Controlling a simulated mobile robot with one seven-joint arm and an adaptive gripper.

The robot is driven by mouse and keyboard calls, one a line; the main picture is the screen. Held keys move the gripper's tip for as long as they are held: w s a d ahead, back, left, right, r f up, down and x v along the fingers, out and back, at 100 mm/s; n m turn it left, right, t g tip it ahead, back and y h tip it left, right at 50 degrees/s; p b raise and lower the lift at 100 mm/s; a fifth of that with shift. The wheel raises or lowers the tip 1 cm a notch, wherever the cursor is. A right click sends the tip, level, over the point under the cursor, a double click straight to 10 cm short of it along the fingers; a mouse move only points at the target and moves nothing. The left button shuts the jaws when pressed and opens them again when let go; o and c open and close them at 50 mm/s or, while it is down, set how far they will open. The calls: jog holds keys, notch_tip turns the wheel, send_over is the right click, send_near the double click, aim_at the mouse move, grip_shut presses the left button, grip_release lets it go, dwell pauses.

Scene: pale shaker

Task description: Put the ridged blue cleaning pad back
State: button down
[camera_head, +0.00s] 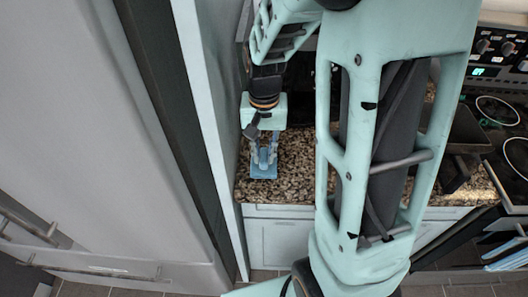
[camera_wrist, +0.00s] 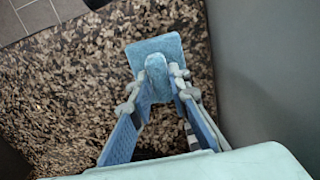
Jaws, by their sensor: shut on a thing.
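My gripper (camera_head: 264,157) points down over the granite counter, close to the pale side panel on its left in the head view. It is shut on the ridged blue cleaning pad (camera_head: 264,172). In the wrist view the blue pad (camera_wrist: 153,45) shows its flat plate and a raised rounded grip, with my gripper's fingers (camera_wrist: 156,90) on both sides of that grip. The pad is over the granite or on it; I cannot tell if it touches. Its underside is hidden.
The speckled granite counter (camera_head: 290,187) is bare around the pad. A tall pale panel (camera_head: 207,120) and the grey fridge (camera_head: 90,120) stand to the left. A stove with a black cooktop (camera_head: 490,120) is at the right. My arm hides the counter's middle.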

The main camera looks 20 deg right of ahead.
jog(key=shift+f, duration=0.15)
jog(key=c, duration=1.7)
grip_release()
jog(key=shift+c, duration=0.2)
